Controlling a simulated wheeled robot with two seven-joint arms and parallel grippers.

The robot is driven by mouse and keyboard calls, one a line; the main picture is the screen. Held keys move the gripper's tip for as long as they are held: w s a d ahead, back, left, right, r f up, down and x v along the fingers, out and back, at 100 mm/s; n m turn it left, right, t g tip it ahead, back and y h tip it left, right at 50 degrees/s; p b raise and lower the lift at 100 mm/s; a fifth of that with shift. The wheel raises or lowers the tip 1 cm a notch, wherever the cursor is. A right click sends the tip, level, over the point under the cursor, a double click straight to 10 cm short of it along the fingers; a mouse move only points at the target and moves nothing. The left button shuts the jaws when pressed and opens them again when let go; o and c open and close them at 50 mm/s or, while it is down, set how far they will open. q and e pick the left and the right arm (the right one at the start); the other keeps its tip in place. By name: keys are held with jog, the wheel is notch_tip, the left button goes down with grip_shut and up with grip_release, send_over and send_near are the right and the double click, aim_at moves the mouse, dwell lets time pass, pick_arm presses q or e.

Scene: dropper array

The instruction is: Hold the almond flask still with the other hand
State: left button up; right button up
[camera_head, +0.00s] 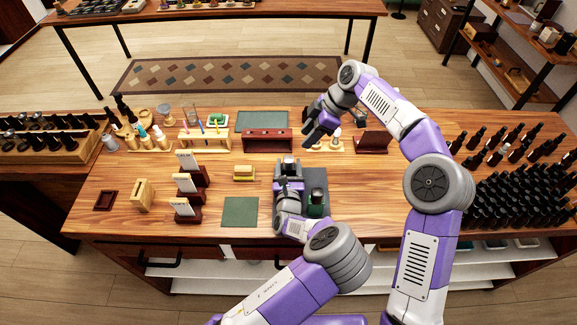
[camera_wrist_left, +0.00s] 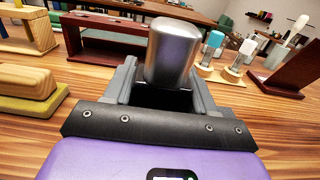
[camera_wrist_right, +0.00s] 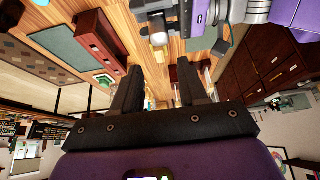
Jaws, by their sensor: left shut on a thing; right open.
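My left gripper (camera_head: 288,180) is at the middle of the table, over the edge of a dark grey mat (camera_head: 318,178). It is shut on a silver, round-topped flask (camera_wrist_left: 172,52), which stands up between its fingers; I see no label on it and cannot tell if it is the almond one. The flask also shows in the right wrist view (camera_wrist_right: 158,36). My right gripper (camera_head: 312,128) is raised above the table behind and right of the flask. It is open and empty, with its fingers apart in the right wrist view (camera_wrist_right: 157,75). The flask's lower part is hidden by the left gripper.
A red-brown rack (camera_head: 268,140) is behind. Small pale-based droppers (camera_head: 334,145) and a dark red stand (camera_head: 373,141) are to the right. Many black bottles (camera_head: 515,200) crowd the far right.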

pick_arm(q)
jog(key=shift+f, duration=0.15)
pick_arm(e)
jog(key=o, duration=0.4)
jog(key=shift+a, duration=0.1)
pick_arm(q)
jog(key=shift+f, duration=0.1)
jog(key=shift+s, duration=0.1)
pick_arm(e)
jog(key=shift+o, duration=0.2)
jog(key=m+t+h, duration=0.3)
jog(key=m+h, duration=0.2)
jog(key=m, duration=0.8)
send_near(289, 158)
pick_arm(q)
jog(key=shift+f, duration=0.15)
pick_arm(e)
jog(key=shift+m, duration=0.3)
jog(key=x, duration=1)
jog(key=shift+f, duration=0.25)
jog(key=shift+c, duration=0.5)
grip_shut()
